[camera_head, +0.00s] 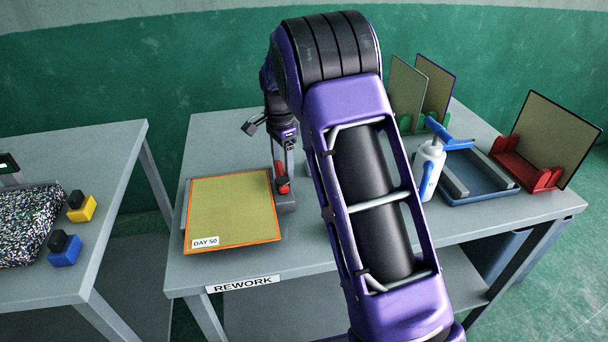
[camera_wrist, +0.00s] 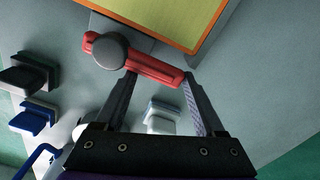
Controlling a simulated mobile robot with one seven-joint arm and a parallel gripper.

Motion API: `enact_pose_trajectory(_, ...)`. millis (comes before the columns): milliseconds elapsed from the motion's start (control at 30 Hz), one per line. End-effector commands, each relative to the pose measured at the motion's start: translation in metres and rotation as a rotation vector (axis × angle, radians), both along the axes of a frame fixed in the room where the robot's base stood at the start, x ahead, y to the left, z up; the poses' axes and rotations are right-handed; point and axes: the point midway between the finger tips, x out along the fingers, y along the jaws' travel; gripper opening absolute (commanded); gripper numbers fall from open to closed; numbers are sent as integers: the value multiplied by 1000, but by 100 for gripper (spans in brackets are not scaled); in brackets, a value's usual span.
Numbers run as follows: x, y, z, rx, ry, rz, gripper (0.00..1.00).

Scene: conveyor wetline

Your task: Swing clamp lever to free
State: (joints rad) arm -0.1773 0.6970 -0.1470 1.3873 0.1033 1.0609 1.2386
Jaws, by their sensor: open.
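The clamp lever (camera_wrist: 150,66) is a red bar with a grey round knob (camera_wrist: 110,52) at its left end in the wrist view. In the head view the red lever (camera_head: 282,186) stands at the right edge of an orange-framed panel (camera_head: 235,205) labelled DAY 50. The panel's corner also shows in the wrist view (camera_wrist: 185,18). My gripper (camera_wrist: 160,76) is open, its fingertips at the lever's near side. I cannot tell whether they touch it.
On the REWORK table (camera_head: 215,135), a white bottle (camera_head: 429,168), a blue tray (camera_head: 490,192) and a red rack (camera_head: 520,172) with a panel stand right. Green-held panels (camera_head: 435,88) stand behind. A left table (camera_head: 95,150) holds yellow (camera_head: 82,208) and blue (camera_head: 65,252) blocks.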

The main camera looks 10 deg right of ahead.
Motion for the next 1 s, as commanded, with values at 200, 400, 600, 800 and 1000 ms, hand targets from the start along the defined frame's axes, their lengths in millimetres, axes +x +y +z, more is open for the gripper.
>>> enact_pose_trajectory(200,-5,10,21,13,14,9,59)
enact_pose_trajectory(400,-3,10,45,13,7,9,59)
enact_pose_trajectory(600,-3,7,64,9,5,6,59)
enact_pose_trajectory(800,-3,5,70,6,6,5,59)
enact_pose_trajectory(1000,-3,4,69,5,5,3,59)
